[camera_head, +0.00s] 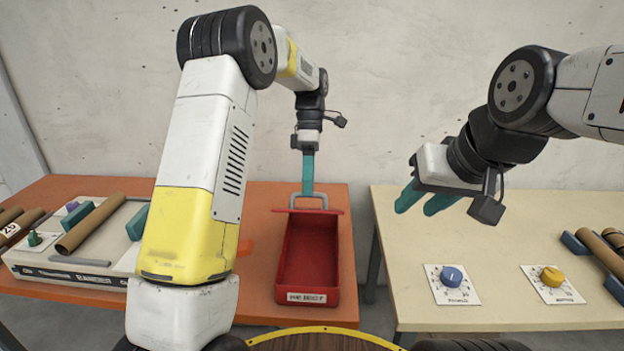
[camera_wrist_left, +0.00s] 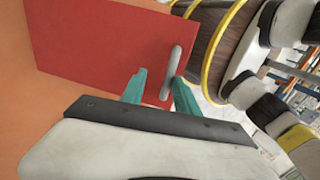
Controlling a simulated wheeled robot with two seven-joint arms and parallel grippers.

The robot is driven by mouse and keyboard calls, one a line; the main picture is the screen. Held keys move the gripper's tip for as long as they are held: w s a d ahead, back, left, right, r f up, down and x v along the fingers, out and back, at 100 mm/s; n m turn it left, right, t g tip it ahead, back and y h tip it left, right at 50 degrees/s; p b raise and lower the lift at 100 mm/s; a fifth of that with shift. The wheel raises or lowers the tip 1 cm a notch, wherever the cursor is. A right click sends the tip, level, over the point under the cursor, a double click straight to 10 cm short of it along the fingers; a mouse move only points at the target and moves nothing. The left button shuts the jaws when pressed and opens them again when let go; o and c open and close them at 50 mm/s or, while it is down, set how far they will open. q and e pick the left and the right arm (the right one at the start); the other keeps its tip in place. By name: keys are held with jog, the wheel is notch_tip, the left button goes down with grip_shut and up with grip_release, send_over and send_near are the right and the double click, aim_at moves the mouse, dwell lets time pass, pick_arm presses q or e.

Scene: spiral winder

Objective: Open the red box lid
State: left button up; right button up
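The red box (camera_head: 308,255) stands on the orange table with its inside showing from above. Its lid (camera_head: 282,210) is raised partway and seen edge-on at the back of the box. The lid's red outer face also fills much of the left wrist view (camera_wrist_left: 100,40). A grey handle (camera_head: 294,198) is on the lid; it also shows in the left wrist view (camera_wrist_left: 171,70). My left gripper (camera_head: 308,188) is at the handle, its teal fingers apart, one close to the handle; contact is unclear. My right gripper (camera_head: 420,202) is open and empty above the cream table.
A grey-white device (camera_head: 65,270) with brown tubes is on the left of the orange table (camera_head: 260,300). The cream table (camera_head: 510,230) carries a blue knob (camera_head: 452,276), a yellow knob (camera_head: 552,277) and tubes at its right. A gap separates the tables.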

dwell(0.6)
pick_arm(q)
jog(key=shift+v, duration=3.9)
